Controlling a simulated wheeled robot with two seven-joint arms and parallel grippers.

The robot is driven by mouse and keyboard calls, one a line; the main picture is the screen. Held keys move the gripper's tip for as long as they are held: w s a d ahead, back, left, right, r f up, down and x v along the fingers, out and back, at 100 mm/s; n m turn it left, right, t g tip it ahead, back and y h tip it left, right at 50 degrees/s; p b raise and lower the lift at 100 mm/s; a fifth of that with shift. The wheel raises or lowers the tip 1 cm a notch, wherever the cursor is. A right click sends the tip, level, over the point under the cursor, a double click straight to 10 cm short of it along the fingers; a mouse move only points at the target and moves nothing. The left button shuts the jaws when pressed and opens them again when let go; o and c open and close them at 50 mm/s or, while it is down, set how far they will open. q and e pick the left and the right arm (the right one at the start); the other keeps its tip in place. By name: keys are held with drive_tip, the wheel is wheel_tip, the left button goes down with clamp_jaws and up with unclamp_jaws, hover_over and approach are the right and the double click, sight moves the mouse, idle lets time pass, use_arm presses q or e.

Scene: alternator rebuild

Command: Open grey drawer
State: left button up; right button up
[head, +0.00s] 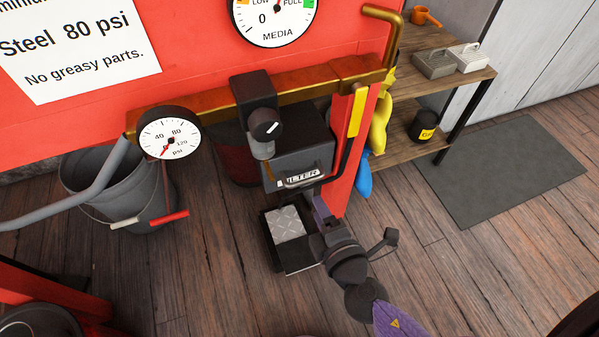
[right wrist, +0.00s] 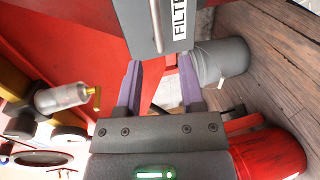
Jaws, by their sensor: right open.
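The grey drawer (head: 297,176) has a FILTER label and a bar handle (head: 303,180) on its front. It sits in the dark grey box (head: 300,140) under the brass pipe and looks shut. In the right wrist view the drawer front (right wrist: 180,42) and its upright-looking handle (right wrist: 156,25) are just beyond the fingertips. My right gripper (head: 320,207) is below and slightly right of the handle. In the right wrist view its purple fingers (right wrist: 160,64) are apart, with nothing between them. My left gripper is not in view.
A grey bucket (head: 85,190) and a gauge (head: 170,138) are to the left.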

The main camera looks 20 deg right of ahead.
sight(304, 180)
drive_tip(key=x, duration=0.8)
drive_tip(key=shift+w, duration=0.4)
clamp_jaws()
idle(0.3)
idle(0.3)
